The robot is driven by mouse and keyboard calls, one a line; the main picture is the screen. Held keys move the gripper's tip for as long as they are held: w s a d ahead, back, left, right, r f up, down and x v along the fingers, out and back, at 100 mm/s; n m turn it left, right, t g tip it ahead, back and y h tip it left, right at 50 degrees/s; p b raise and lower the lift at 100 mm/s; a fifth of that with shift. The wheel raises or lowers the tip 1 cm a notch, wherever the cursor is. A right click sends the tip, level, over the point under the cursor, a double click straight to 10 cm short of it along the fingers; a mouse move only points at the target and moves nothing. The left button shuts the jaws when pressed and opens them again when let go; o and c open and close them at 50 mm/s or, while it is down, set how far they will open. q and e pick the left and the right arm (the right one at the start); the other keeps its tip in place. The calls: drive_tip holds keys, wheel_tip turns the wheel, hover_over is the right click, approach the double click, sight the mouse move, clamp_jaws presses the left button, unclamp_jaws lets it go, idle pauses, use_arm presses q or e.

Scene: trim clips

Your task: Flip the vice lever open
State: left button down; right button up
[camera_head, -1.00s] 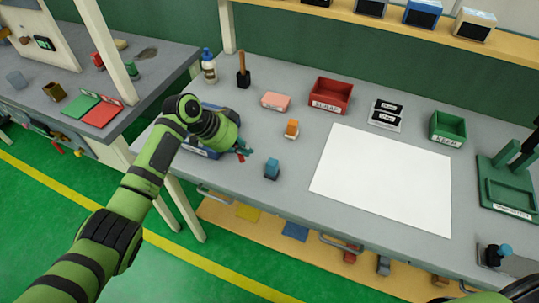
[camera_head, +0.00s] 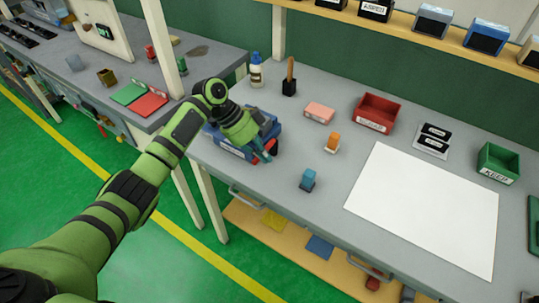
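A blue and grey device with a pale label on its front (camera_head: 231,149), which looks like the vice, sits at the left end of the grey workbench (camera_head: 330,205). My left gripper (camera_head: 264,155) is over its right side, with the teal fingertips pointing down near a small red part. The gripper and wrist cover much of the device, and I cannot make out its lever. Whether the fingers touch anything, or are open or shut, is too small to tell. My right gripper is not in view.
Orange (camera_head: 332,142) and blue (camera_head: 308,180) blocks stand right of the gripper. Behind are a bottle (camera_head: 256,71), a wooden-handled tool (camera_head: 290,77), a pink block (camera_head: 319,113) and a red bin (camera_head: 377,113). A white sheet (camera_head: 425,210) lies clear at right.

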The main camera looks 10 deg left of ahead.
use_arm(q)
drive_tip(key=shift+a, duration=0.2)
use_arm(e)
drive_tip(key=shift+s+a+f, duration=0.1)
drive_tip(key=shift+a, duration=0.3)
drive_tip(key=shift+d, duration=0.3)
